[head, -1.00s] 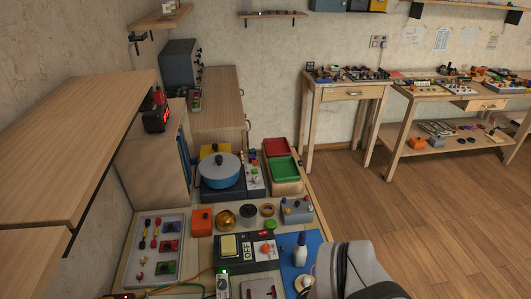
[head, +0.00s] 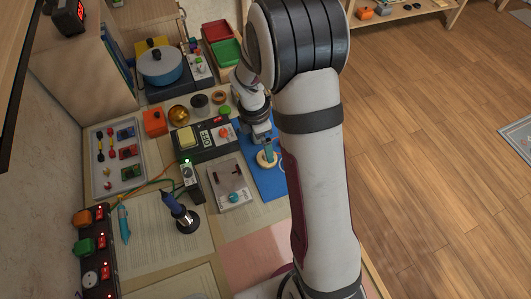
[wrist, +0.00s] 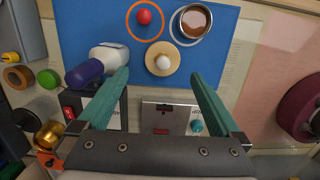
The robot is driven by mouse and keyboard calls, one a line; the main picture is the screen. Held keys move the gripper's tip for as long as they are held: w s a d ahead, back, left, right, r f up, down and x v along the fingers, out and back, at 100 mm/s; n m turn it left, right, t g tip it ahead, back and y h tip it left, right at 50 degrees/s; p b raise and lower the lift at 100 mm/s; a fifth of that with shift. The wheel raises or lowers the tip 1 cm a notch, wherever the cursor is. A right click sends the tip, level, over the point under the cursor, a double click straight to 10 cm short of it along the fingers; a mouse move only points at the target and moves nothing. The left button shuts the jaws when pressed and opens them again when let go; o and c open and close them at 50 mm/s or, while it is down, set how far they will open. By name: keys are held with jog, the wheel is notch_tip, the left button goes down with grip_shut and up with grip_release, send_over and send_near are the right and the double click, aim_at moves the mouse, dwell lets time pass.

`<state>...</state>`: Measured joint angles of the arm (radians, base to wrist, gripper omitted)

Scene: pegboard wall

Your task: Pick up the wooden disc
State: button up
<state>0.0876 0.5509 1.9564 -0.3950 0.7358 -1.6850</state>
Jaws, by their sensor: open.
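The wooden disc (wrist: 153,69) is a round, pale tan piece with a white knob at its middle. It lies on the blue mat (wrist: 84,22) near the mat's edge in the wrist view. In the head view the disc (head: 262,162) shows just below my gripper (head: 266,148). In the wrist view my gripper (wrist: 158,75) is open, its two green fingers wide apart. The disc appears between and slightly beyond the fingertips. I cannot tell the height of the fingers above it. My arm hides part of the mat in the head view.
In the wrist view a white bottle with a blue cap (wrist: 85,72) lies close to the left fingertip. Beyond the disc are a metal cup (wrist: 193,22) and an orange ring (wrist: 131,30) around a red ball (wrist: 144,17). A grey plate with a switch (wrist: 165,112) lies between the fingers.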

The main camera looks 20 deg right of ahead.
jog(key=f, duration=0.6)
jog(key=shift+s+d+f, duration=0.15)
jog(key=shift+s+d, duration=0.05)
jog(key=shift+d, duration=0.15)
jog(key=c, duration=1.3)
jog(key=shift+r, duration=2.15)
jog(key=s+d+r+n, duration=0.5)
jog(key=s+d+r, duration=0.4)
jog(key=s+d, duration=0.4)
jog(key=shift+t, duration=0.3)
jog(key=w+a+f, duration=0.4)
jog(key=w, duration=0.1)
jog(key=w+a+f, duration=0.2)
jog(key=w, duration=0.1)
jog(key=shift+w+a+f, duration=0.1)
jog(key=shift+a+f, duration=0.1)
jog(key=shift+f, duration=0.1)
jog(key=shift+w+a+f, duration=0.1)
jog(key=shift+w+f, duration=0.05)
jog(key=shift+f, duration=0.95)
jog(key=shift+w+a+f, duration=0.1)
jog(key=shift+f, duration=0.95)
